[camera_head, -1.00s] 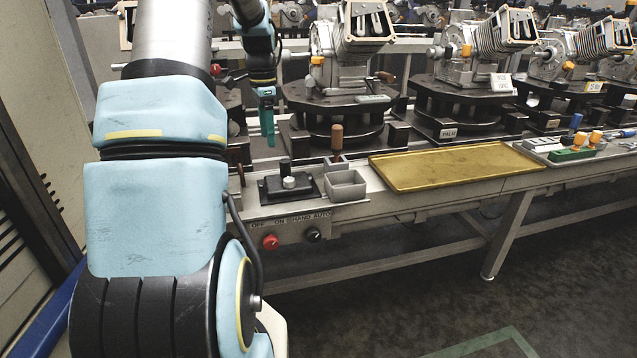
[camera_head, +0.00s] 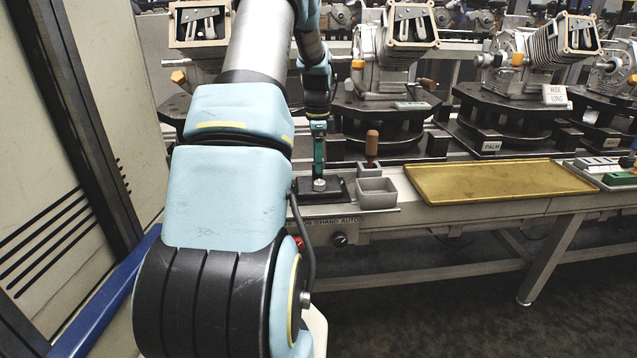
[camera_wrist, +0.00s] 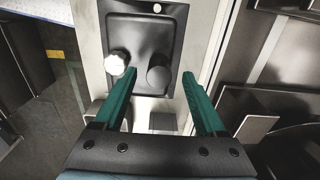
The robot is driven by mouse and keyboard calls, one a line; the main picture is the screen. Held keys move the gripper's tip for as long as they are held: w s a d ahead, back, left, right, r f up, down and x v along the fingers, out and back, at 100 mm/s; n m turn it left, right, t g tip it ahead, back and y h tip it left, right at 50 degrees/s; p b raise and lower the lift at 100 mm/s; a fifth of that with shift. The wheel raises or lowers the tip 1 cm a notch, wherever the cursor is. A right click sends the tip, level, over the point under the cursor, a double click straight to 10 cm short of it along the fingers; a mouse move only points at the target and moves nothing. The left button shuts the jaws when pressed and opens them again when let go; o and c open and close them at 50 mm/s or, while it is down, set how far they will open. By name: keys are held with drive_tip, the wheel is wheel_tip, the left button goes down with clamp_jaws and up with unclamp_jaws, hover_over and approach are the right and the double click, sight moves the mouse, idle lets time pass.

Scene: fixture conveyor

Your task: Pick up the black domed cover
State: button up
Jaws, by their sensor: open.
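The black domed cover (camera_wrist: 159,77) shows in the wrist view as a dark round top on a black plate (camera_wrist: 144,30), to the right of a silver knob (camera_wrist: 117,63). My gripper (camera_wrist: 158,74) is open, with one green finger on each side of the cover in that view. The cover appears between the fingertips; I cannot tell whether they have come down to its height. No touch is visible. In the head view my gripper (camera_head: 319,172) is low over the black plate (camera_head: 336,190), behind the silver knob (camera_head: 320,184), and hides the cover.
A grey open bin (camera_head: 377,194) and a brown-handled peg (camera_head: 372,146) stand just right of the plate. A gold tray (camera_head: 490,181) lies empty further right. Machine fixtures (camera_head: 393,50) on dark round bases stand behind. A red button (camera_head: 299,242) is on the front panel.

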drive_tip(key=shift+f, duration=1.4)
drive_tip(key=shift+c, duration=0.3)
clamp_jaws()
